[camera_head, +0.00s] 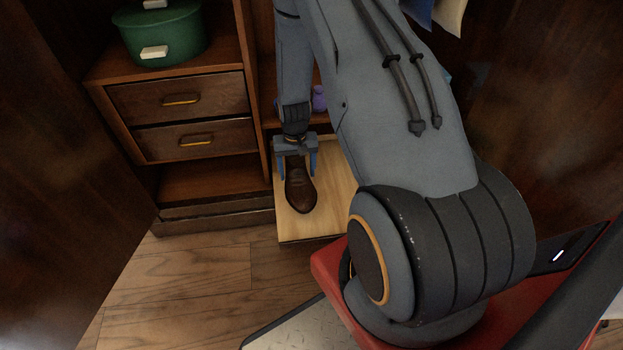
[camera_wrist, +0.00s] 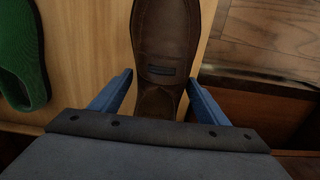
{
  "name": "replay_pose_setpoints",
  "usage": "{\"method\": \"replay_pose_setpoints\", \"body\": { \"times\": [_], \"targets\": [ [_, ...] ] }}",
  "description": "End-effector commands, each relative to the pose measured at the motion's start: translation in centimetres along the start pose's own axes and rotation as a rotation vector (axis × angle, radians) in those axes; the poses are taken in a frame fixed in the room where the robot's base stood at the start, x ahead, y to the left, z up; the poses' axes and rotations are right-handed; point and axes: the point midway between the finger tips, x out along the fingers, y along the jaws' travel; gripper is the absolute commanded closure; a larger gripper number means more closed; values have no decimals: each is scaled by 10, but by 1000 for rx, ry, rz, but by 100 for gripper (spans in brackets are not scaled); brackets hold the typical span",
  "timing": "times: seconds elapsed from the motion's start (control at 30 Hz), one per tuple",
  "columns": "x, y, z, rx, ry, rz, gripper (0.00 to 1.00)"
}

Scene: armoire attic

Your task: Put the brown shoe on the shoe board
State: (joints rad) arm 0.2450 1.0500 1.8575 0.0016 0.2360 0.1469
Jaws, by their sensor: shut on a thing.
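The brown shoe (camera_head: 300,193) is dark leather, with its toe pointing toward the front of the head view. My gripper (camera_head: 298,166) comes down from above and is shut on it, a blue finger on each side. In the wrist view, the shoe (camera_wrist: 168,35) lies between the fingers (camera_wrist: 161,80); its far end is cut off by the frame. The shoe board (camera_head: 328,215) is pale wood and sticks out of the armoire under the shoe; it also shows in the wrist view (camera_wrist: 85,50). I cannot tell whether the shoe touches the board.
A green shoe (camera_wrist: 24,50) lies on the board at the left of the wrist view. A purple object (camera_head: 319,98) is partly hidden behind my arm. Drawers (camera_head: 180,100) with a green round box (camera_head: 160,38) on top stand at left. Dark door panels flank the opening.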

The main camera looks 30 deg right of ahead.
Motion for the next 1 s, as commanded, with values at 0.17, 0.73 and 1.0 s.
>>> {"method": "replay_pose_setpoints", "body": {
  "times": [0.17, 0.73, 1.0],
  "targets": [
    [18, -2, 0, -2, 1, 0, 65],
    [55, 2, -1, 3, 2, 0, 65],
    [58, 2, -1, 2, 1, 0, 14]
  ]
}}
